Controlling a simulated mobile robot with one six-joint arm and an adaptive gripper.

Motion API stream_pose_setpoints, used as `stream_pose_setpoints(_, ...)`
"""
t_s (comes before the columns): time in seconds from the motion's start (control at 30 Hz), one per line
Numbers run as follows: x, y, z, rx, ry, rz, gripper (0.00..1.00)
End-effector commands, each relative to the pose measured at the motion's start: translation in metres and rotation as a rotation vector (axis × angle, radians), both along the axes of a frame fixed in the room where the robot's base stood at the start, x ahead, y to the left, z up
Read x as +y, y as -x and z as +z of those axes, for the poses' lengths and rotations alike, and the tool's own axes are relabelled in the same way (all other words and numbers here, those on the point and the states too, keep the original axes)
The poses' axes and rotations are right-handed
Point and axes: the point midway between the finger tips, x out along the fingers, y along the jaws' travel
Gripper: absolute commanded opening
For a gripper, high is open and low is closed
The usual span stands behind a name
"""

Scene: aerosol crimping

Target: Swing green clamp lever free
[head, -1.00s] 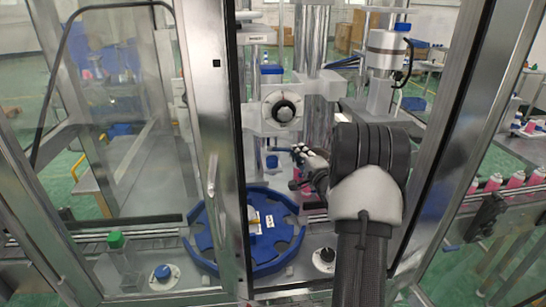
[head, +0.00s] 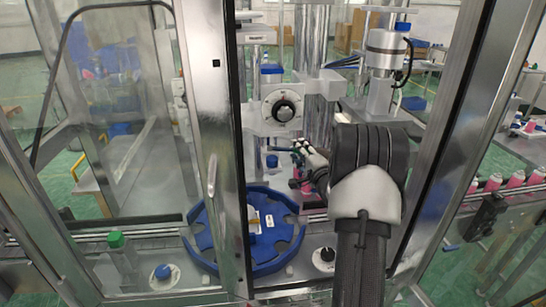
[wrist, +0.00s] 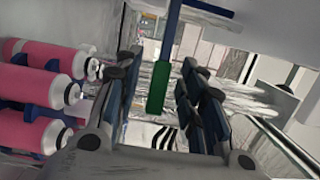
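The green clamp lever (wrist: 157,88) hangs at the middle of the wrist view, its green grip at the lower end of a blue bar (wrist: 171,30). My gripper (wrist: 160,72) has its two dark fingers apart, one left and one right of the lever. Gaps show between the grip and both fingers, so it does not look clamped. In the head view my gripper (head: 302,160) reaches inside the machine, and the green lever cannot be made out there.
Several pink cans (wrist: 38,82) lie close on the left in the wrist view. In the head view a blue star wheel (head: 265,262) stands left of my arm. Metal door frames (head: 214,150) flank the opening. A white block with a dial (head: 283,110) stands behind my gripper.

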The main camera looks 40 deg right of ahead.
Motion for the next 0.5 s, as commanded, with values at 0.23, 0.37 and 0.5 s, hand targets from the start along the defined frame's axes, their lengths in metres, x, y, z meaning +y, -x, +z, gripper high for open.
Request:
stream_pose_setpoints(0.23,0.002,0.003,0.0,0.001,-0.001,0.0,0.37)
stream_pose_setpoints(0.37,0.008,0.014,0.0,0.002,-0.002,0.0,0.37)
stream_pose_setpoints(0.5,0.016,0.026,0.0,0.002,-0.001,-0.001,0.37)
